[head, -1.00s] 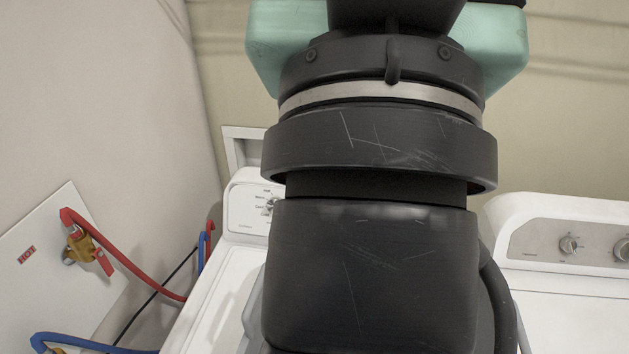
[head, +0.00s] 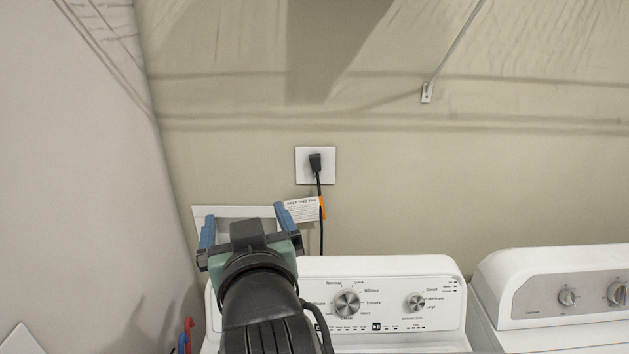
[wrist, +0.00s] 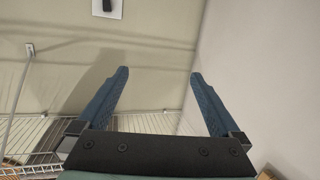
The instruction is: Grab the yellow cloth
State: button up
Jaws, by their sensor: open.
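No yellow cloth shows in either current view. My gripper (head: 246,228) is raised above the left part of the white washer (head: 385,275) in the head view, in front of the back wall. Its two blue fingers are spread apart with nothing between them. In the wrist view my gripper (wrist: 158,100) is also open and empty, with the beige wall and part of a wire shelf behind it. The inside of the washer is out of view.
A second white machine (head: 560,290) with a grey knob panel stands at the right. A wall outlet (head: 316,165) with a black plug and cord is behind my gripper. A wire shelf (wrist: 30,130) shows in the wrist view. Red and blue hoses (head: 186,335) are at the lower left.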

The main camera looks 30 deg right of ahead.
jog(key=s+d+f+m+g+p, duration=0.1)
jog(key=s+d+f+g, duration=0.15)
jog(key=f, duration=0.25)
jog(key=s+d+f+g, duration=0.1)
jog(key=d+f+g, duration=0.15)
jog(key=f, duration=0.25)
jog(key=s+f+g+y+p, duration=0.1)
jog(key=s+f+g, duration=0.2)
jog(key=s+f, duration=0.3)
jog(key=s+d+f+m+g+y+p, duration=0.1)
jog(key=s+f+g+y, duration=0.1)
jog(key=s+f, duration=0.5)
jog(key=s+f+m+g+y+p, duration=0.1)
jog(key=s+f+g, duration=0.4)
jog(key=f, duration=0.7)
jog(key=shift+s+d+f, duration=0.1)
jog(key=shift+s+d, duration=0.1)
jog(key=shift+s, duration=0.3)
jog(key=shift+s+d+f, duration=0.1)
jog(key=shift+s+d, duration=0.1)
jog(key=shift+s, duration=0.25)
jog(key=shift+w+a+f+p, duration=0.1)
jog(key=shift+f+p, duration=1)
jog(key=shift+f, duration=2)
jog(key=c, duration=1.3)
jog(key=shift+r, duration=0.1)
